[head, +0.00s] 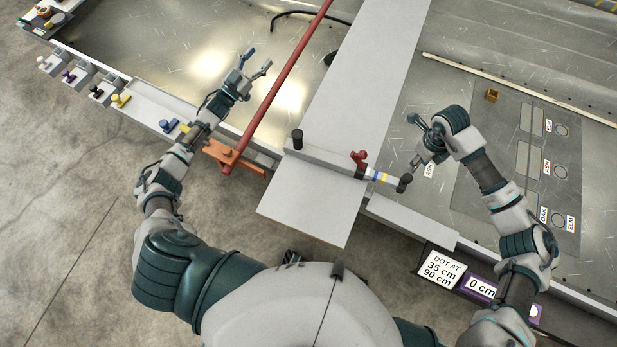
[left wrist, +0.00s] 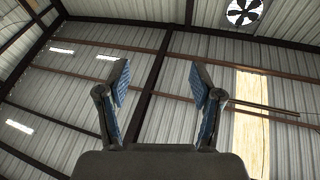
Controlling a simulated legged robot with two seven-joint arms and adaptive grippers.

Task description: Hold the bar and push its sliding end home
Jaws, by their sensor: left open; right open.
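A long red bar (head: 288,72) runs from the top edge of the head view down to an orange bracket (head: 235,157) at the table's near edge. A short rod with white, blue and yellow bands (head: 380,176) and a black knob (head: 404,184) sticks out to the right beside a red handle (head: 359,158). I cannot tell which is the task's bar. My left gripper (head: 257,63) is open and empty, left of the red bar. Its spread fingers also show in the left wrist view (left wrist: 160,85). My right gripper (head: 416,140) is open, above the banded rod's knob end, apparently empty.
A pale plate (head: 360,75) crosses the metal table. A black peg (head: 297,139) stands near its front. Several small coloured clamps (head: 120,100) line the left edge. A grey labelled panel (head: 500,165) and a small brown block (head: 492,95) lie at right. Signs (head: 442,270) hang in front.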

